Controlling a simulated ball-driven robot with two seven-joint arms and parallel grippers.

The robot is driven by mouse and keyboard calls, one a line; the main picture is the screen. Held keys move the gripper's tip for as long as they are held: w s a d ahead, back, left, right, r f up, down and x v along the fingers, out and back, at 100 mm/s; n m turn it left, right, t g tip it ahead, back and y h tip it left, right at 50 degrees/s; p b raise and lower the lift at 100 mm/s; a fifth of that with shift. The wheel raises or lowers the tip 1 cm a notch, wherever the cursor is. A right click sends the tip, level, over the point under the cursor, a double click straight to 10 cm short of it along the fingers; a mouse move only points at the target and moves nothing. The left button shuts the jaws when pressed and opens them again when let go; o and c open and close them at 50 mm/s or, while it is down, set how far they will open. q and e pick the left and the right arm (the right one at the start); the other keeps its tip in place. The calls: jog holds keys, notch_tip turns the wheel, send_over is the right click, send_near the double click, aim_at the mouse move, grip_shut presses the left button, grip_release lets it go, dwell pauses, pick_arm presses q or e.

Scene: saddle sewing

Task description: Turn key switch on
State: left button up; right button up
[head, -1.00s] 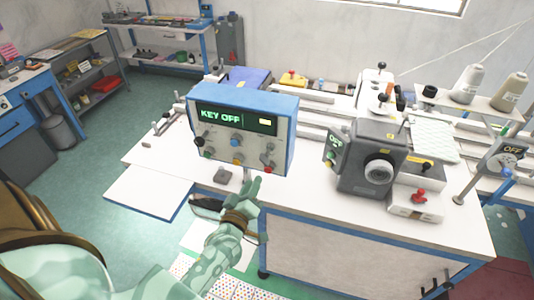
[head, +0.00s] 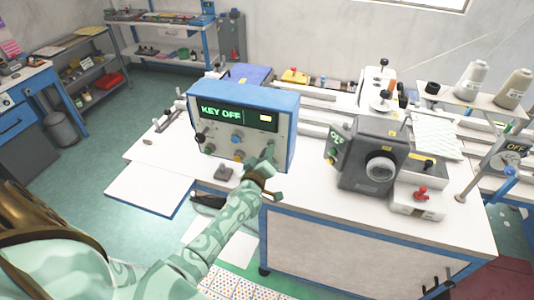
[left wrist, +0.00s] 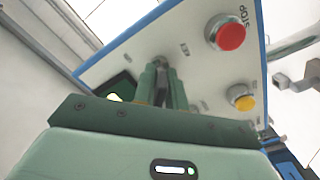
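The control box (head: 243,120) is white with a blue top and stands on the sewing bench. Its dark display (head: 232,114) reads "KEY OFF" in green letters. My left gripper (head: 267,160) is at the lower right of its front panel and covers the controls there, so I cannot make out the key switch in the head view. In the left wrist view, the two green fingers (left wrist: 163,86) point at the panel, close together, with something dark between them. Whether they grip it is unclear. My right gripper is out of view.
In the left wrist view, a red STOP button (left wrist: 229,34) and a yellow button (left wrist: 241,98) sit on the panel right of the fingers. A grey machine (head: 372,158) stands to the right on the bench. Thread cones (head: 513,88) stand further right.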

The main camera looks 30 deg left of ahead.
pick_arm(q)
grip_shut()
jog(key=shift+m, duration=0.4)
jog(key=m+p, duration=0.1)
jog(key=m, duration=0.2)
jog(key=shift+p, duration=0.4)
jog(key=m+p, duration=0.1)
jog(key=m, duration=1.3)
jog(key=shift+f, duration=0.1)
jog(key=shift+m, duration=0.3)
jog(key=shift+o, duration=2.4)
grip_release()
